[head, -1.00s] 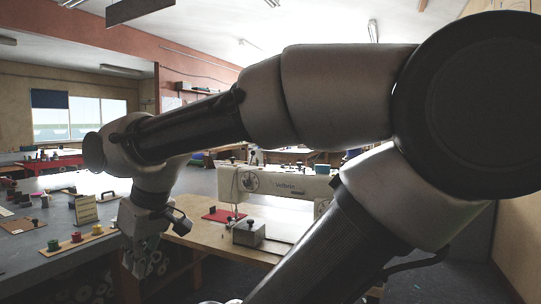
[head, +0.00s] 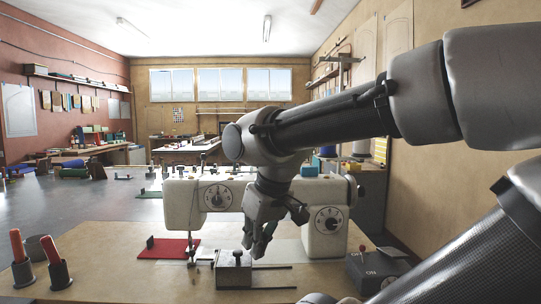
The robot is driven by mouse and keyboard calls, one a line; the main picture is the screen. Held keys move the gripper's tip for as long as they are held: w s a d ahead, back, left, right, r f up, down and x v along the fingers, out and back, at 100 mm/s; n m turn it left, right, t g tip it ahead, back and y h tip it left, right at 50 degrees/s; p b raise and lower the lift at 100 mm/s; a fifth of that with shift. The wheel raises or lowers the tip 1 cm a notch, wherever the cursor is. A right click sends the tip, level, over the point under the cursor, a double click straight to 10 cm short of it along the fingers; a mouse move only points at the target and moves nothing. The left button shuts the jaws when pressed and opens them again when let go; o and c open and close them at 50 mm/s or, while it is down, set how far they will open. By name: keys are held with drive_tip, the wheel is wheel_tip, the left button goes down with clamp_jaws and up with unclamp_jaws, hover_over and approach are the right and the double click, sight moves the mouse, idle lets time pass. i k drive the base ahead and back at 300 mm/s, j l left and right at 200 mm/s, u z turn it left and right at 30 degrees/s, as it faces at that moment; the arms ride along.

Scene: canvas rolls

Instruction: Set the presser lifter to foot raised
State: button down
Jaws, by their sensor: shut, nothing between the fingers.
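The white sewing machine (head: 180,205) stands on the wooden table, with one dial (head: 217,196) on its left end and another (head: 328,219) on its right pillar. Its needle and foot area (head: 191,250) is over a red cloth, too small to make out in detail. I cannot tell which part is the presser lifter. My gripper (head: 257,250) points down in front of the machine's middle, shut and empty. My arm hides part of the machine's arm. A grey block with a black knob (head: 234,272) is just left of and below the gripper in the picture.
A red cloth (head: 163,248) lies at the machine's left. Two red-handled tools (head: 54,258) stand in black holders at the table's left. A dark switch box with a red-tipped lever (head: 372,268) is at the right. The table's front left middle is clear.

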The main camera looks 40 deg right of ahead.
sight(204, 157)
drive_tip(key=i+j+z, duration=0.25)
drive_tip(key=z, duration=0.25)
drive_tip(key=i+j+z, duration=0.45)
drive_tip(key=k, duration=0.15)
drive_tip(key=i, duration=0.1)
